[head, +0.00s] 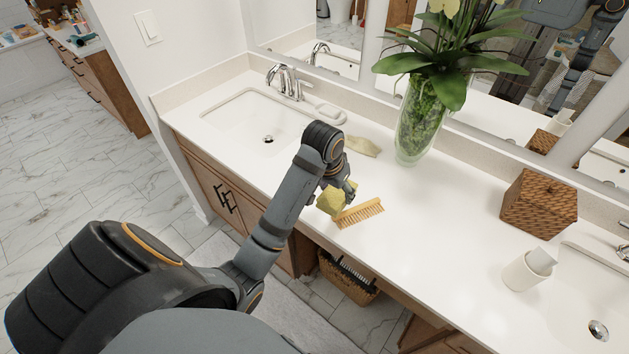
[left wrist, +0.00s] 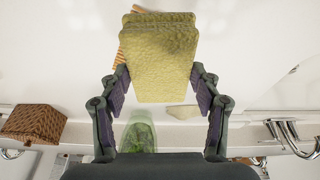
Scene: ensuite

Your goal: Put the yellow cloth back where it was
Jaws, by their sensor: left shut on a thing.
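The yellow cloth (head: 328,202) is a folded, textured piece held in my left gripper (head: 343,192) over the front part of the white counter (head: 420,260). In the left wrist view the cloth (left wrist: 155,58) fills the space between the two fingers of my left gripper (left wrist: 160,90), which are shut on its sides. A wooden brush (head: 360,213) with pale bristles lies right beside the cloth and is partly hidden behind it in the left wrist view. I cannot tell whether the cloth touches the counter. My right gripper is not in view.
A pale greenish piece (head: 362,146) lies behind my gripper, near a glass vase (head: 418,125) with a plant. A sink (head: 255,120) and a soap dish (head: 330,113) are at left. The middle counter is clear.

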